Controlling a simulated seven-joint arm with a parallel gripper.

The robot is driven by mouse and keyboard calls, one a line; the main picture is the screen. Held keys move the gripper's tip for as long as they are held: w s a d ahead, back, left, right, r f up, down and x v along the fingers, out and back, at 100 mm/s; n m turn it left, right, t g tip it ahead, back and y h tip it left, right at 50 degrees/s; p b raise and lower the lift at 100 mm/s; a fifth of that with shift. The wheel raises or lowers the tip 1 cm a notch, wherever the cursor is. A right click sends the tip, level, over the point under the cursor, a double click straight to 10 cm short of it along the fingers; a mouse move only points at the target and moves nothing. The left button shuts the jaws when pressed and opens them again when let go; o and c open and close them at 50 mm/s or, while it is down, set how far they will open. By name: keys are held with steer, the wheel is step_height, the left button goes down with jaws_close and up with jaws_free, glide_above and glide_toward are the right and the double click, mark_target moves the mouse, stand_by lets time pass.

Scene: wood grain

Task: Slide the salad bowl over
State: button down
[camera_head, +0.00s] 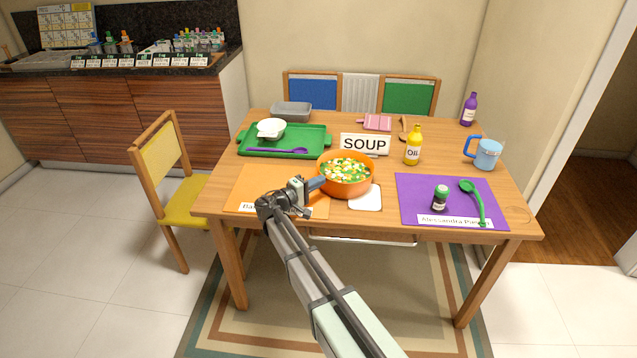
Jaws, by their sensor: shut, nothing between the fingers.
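The salad bowl (346,186) is orange and filled with green, white and yellow pieces. It stands upright near the front middle of the table, just left of and partly over a white square mat or coaster (368,197). My gripper (318,184) is shut and empty. Its fingertips are at the bowl's left side, touching it or very close; I cannot tell which. My gripper and wrist hide part of the orange placemat (250,183) and its name card.
A purple placemat (410,188) at the right holds a dark green-capped jar (440,199) and a green ladle (474,197). Behind the bowl are a SOUP sign (364,145), a yellow oil bottle (413,146) and a green tray (256,153). A blue mug (487,154) stands far right.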

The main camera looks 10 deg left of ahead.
steer(key=a, duration=0.4)
steer(key=shift+w, duration=0.1)
steer(key=v, duration=1)
steer(key=shift+d, duration=0.15)
